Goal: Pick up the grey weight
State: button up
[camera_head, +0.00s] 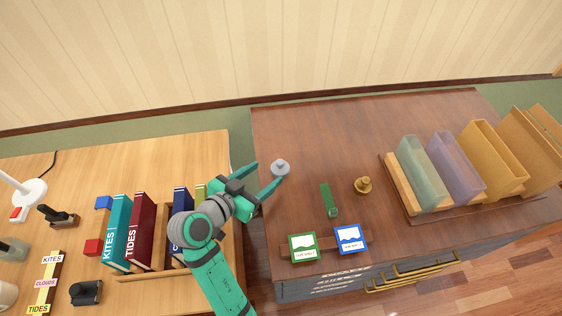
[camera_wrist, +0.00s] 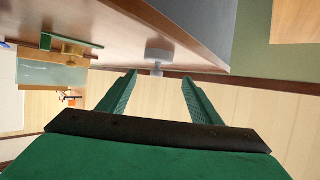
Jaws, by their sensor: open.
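The grey weight (camera_head: 281,168) is a small round piece with a knob on top. It stands upright on the dark wooden table near its left edge. My gripper (camera_head: 267,174) is open and reaches toward it from the lower left, with the fingertips close to the weight. In the wrist view the weight (camera_wrist: 158,54) shows just beyond the open fingertips (camera_wrist: 160,75), roughly centred between them. I cannot tell whether a finger touches it. Nothing is held.
Green (camera_head: 303,247) and blue (camera_head: 350,238) cards are at the front. A rack of folders (camera_head: 450,205) fills the right. Books (camera_head: 117,232) stand on the light table at left.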

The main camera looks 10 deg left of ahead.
aim_at(279, 166)
jog(key=shift+x, duration=1.15)
jog(key=shift+w+d+f, duration=0.4)
jog(key=shift+w+d, duration=0.1)
jog(key=shift+d, duration=0.2)
jog(key=shift+x, duration=2.3)
jog(key=shift+a, duration=0.2)
jog(key=shift+c, duration=0.5)
